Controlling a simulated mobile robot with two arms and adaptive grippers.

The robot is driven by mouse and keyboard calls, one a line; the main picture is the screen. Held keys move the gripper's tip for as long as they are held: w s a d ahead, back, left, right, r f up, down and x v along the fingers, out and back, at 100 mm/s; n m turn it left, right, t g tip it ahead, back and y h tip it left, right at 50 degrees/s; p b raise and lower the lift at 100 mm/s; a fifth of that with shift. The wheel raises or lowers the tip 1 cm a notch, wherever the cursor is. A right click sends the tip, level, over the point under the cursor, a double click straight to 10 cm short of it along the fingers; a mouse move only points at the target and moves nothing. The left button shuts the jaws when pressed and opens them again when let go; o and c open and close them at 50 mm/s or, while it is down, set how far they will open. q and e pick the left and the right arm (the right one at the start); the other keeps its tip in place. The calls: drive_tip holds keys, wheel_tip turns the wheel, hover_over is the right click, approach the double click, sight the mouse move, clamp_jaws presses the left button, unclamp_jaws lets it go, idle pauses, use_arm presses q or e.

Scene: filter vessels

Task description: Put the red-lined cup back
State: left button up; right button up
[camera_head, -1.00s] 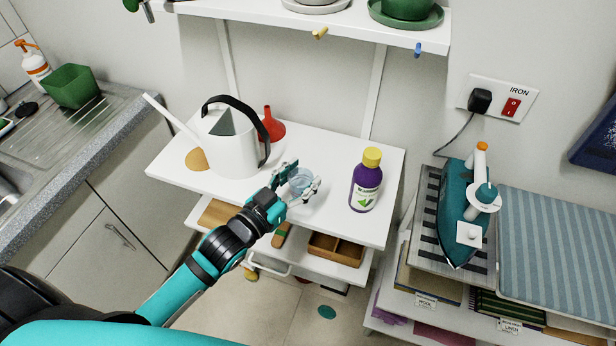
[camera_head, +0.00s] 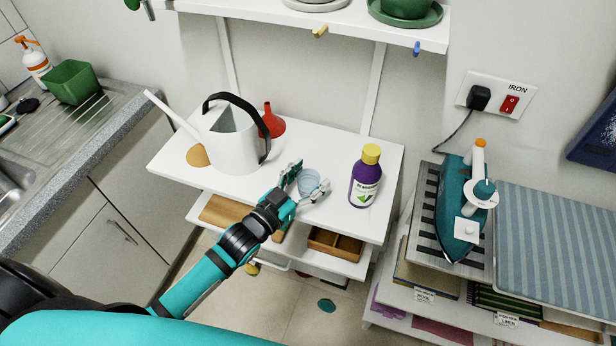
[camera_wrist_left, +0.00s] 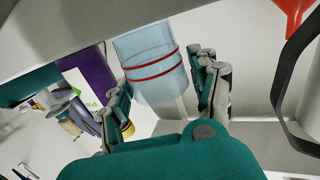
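The clear bluish cup (camera_head: 309,183) is on or just above the white shelf top, between the watering can and the purple bottle; I cannot tell if it touches the surface. The left wrist view shows two red lines around this cup (camera_wrist_left: 152,68). My left gripper (camera_head: 309,180) has its fingers spread on either side of the cup. In the left wrist view the gripper (camera_wrist_left: 165,98) is open, with a clear gap between the cup and the right-hand finger. Contact at the other finger is unclear. My right gripper is out of view.
A white watering can (camera_head: 232,145) and red funnel (camera_head: 271,122) stand left of the cup. A purple bottle with a yellow cap (camera_head: 365,180) stands close on its right. An upper shelf (camera_head: 345,32) overhangs the back. An iron (camera_head: 462,215) stands further right.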

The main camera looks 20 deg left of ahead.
use_arm(q)
drive_tip(key=shift+o, duration=0.5)
drive_tip(key=shift+r, duration=0.1)
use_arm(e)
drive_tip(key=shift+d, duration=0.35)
use_arm(q)
drive_tip(key=shift+s+a, duration=0.1)
drive_tip(key=shift+s, duration=0.15)
drive_tip(key=b+v, duration=0.2)
drive_tip(key=v, duration=0.9)
drive_tip(key=shift+s, duration=0.25)
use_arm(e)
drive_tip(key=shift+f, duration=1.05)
use_arm(q)
drive_tip(key=shift+a, duration=0.1)
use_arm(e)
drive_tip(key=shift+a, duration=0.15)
